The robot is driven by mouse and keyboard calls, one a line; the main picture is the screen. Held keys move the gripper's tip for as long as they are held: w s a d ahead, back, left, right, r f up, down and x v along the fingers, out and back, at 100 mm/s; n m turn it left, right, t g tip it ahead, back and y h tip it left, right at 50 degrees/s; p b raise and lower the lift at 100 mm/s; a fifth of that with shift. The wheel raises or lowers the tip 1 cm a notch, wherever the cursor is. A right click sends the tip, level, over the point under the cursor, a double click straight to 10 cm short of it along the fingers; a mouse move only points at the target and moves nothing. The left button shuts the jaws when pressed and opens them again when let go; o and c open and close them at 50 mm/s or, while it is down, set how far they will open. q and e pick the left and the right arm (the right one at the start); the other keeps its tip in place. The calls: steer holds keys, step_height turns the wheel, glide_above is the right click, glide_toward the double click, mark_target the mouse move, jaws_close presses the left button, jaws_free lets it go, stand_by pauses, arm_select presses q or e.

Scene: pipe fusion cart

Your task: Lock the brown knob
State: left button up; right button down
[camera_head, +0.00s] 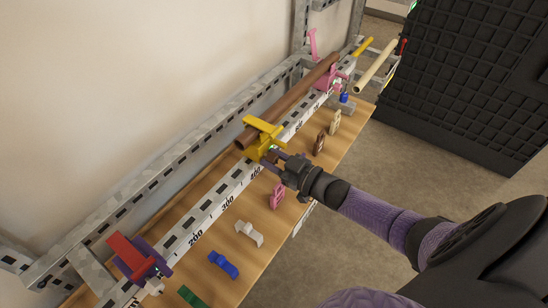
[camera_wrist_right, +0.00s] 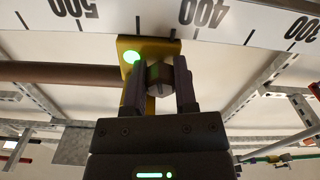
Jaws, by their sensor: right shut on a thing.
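My right gripper (camera_head: 274,157) reaches the front of the yellow clamp (camera_head: 262,137) on the ruled rail. In the right wrist view its two fingers (camera_wrist_right: 160,88) are shut on a small dark, brownish-grey knob (camera_wrist_right: 159,75). The knob sits at the face of the yellow clamp (camera_wrist_right: 133,44), beside a lit green spot (camera_wrist_right: 132,57). The fingers hide the knob's sides, and its lock state cannot be read. The brown pipe (camera_head: 290,100) rests in the yellow clamp and runs toward a pink clamp (camera_head: 327,79). My left gripper is not in view.
The wooden shelf (camera_head: 228,269) below the rail holds loose coloured pieces: pink (camera_head: 277,195), brown (camera_head: 319,143), white (camera_head: 249,234) and blue (camera_head: 223,265). A red and purple clamp (camera_head: 138,256) sits at the near left. A black gridded panel (camera_head: 465,95) stands at the right.

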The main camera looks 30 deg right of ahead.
steer(key=shift+f+m, duration=0.1)
steer(key=shift+m, duration=0.5)
steer(key=shift+c, duration=2)
jaws_free()
steer(key=p+v, duration=0.1)
steer(key=v, duration=0.9)
steer(key=shift+p, duration=0.4)
